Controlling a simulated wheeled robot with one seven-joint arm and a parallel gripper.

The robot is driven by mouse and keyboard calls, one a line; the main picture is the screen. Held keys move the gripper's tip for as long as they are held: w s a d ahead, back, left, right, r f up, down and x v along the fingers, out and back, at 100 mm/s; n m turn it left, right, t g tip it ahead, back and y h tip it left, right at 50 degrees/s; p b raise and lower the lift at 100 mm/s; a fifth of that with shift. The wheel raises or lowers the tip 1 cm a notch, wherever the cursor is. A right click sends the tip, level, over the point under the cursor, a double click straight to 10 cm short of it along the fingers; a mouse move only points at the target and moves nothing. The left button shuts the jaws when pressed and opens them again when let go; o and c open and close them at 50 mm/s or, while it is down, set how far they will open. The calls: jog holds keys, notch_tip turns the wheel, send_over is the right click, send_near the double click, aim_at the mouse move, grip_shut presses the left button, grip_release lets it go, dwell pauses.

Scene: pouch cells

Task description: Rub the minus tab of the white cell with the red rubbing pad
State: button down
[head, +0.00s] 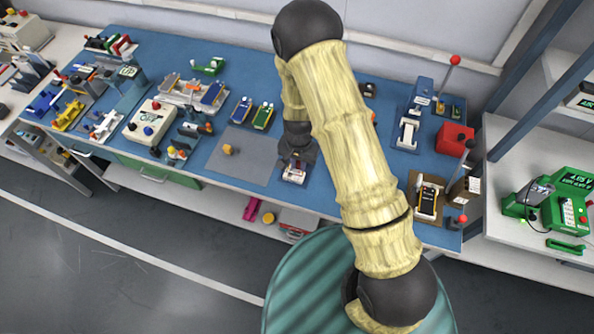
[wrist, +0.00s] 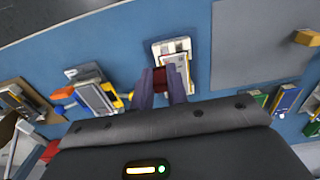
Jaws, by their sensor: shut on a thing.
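The white cell (wrist: 182,59) lies in a pale holder (wrist: 157,49) in the upper middle of the wrist view, its tab end toward the top. In the head view, the holder (head: 294,175) is at the table's front edge, beside the grey mat. My gripper (wrist: 162,80) has its two purple fingers shut on the red rubbing pad (wrist: 172,69), of which only a small part shows. The pad is over or against the cell; I cannot tell whether it touches. The plus and minus marks are too small to read. In the head view, my arm partly hides the gripper.
A grey mat (head: 236,172) with a tan block (head: 228,150) lies to the left in the head view. Blue (head: 242,109) and green (head: 263,115) cells stand behind it. A black and yellow cell (head: 428,200), a red box (head: 455,138) and a lever press (head: 409,130) stand to the right.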

jog(key=w+d+n, duration=0.1)
jog(key=d+n, duration=0.1)
jog(key=d, duration=0.4)
jog(key=w+d+f+n+b, duration=0.1)
jog(key=w+d+n, duration=0.1)
jog(key=d, duration=0.5)
jog(key=shift+f+b, duration=0.3)
